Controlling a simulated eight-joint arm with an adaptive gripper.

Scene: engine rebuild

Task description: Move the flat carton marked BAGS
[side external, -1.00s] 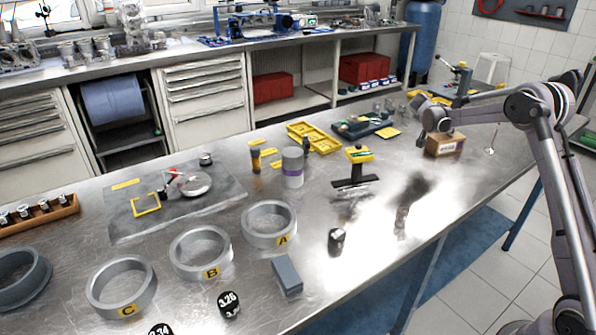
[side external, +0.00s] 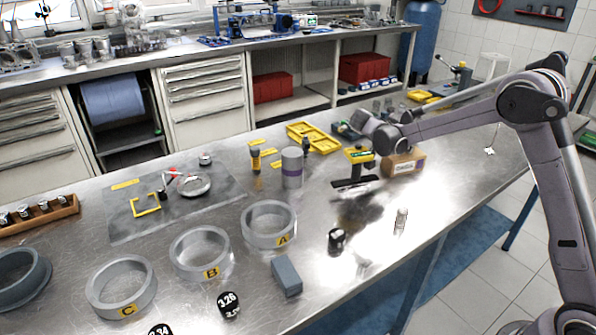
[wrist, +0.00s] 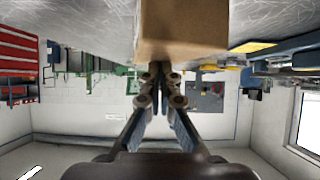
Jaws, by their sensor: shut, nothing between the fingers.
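In the wrist view the carton (wrist: 185,30) fills the top middle, just beyond my fingertips. My gripper (wrist: 158,72) is shut and empty, its tips at or very near the carton; I cannot tell if they touch. In the side view my wrist is at the carton's far left side, and the fingers are hidden there.
A black stand with a yellow-green top (side external: 359,156) is close to the carton's left. A small clear vial (side external: 401,220) and a black knob (side external: 336,240) stand nearer. Rings A (side external: 268,224), B and C are at left. Yellow trays (side external: 313,137) lie behind.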

